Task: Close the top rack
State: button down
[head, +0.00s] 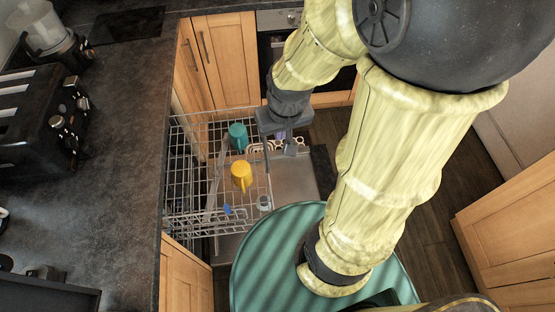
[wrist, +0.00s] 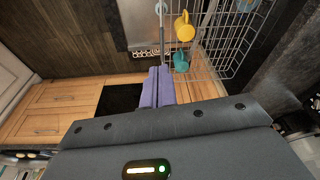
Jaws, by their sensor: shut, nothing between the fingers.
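The wire top rack (head: 192,121) of a dishwasher is pulled out from under the counter at left in the head view. It holds a teal mug (head: 237,136) and a yellow mug (head: 241,174). In the wrist view the rack (wrist: 235,45) is at upper right, with the yellow mug (wrist: 184,29) and teal mug (wrist: 180,62) near its outer side. My gripper (wrist: 158,70) is shut and empty, its purple-grey fingers together beside the rack's outer side. In the head view it is partly hidden by my wrist. I cannot tell whether it touches the rack.
The lowered dishwasher door (head: 292,178) lies below and right of the rack. A dark counter (head: 120,150) with a toaster (head: 45,115) is at left. Wooden cabinets (head: 225,60) stand behind, and open dark floor (head: 425,200) is at right.

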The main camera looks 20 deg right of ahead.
jog(key=w+d+f+m+y+b, duration=0.2)
jog(key=f+m, duration=0.4)
jog(key=f, duration=0.3)
jog(key=w+d+f+m+y+b, duration=0.3)
jog(key=w+d+f+m+b, duration=0.1)
jog(key=d+f+m+b, duration=0.2)
jog(key=w+d+f+m+g+y+b, duration=0.1)
jog(key=w+d+f+m+b, duration=0.3)
jog(key=f+m, duration=0.4)
notch_tip(320, 180, down, 4)
jog(key=shift+d+r+y+b, duration=0.2)
jog(key=shift+d+y+b, duration=0.25)
jog(key=shift+d+y, duration=0.5)
jog(key=a+r+x, duration=0.1)
jog(key=x, duration=1.2)
jog(key=shift+w+a+r+b, duration=0.25)
jog(key=shift+a+b, duration=0.1)
jog(key=shift+a, duration=0.1)
jog(key=shift+a, duration=0.1)
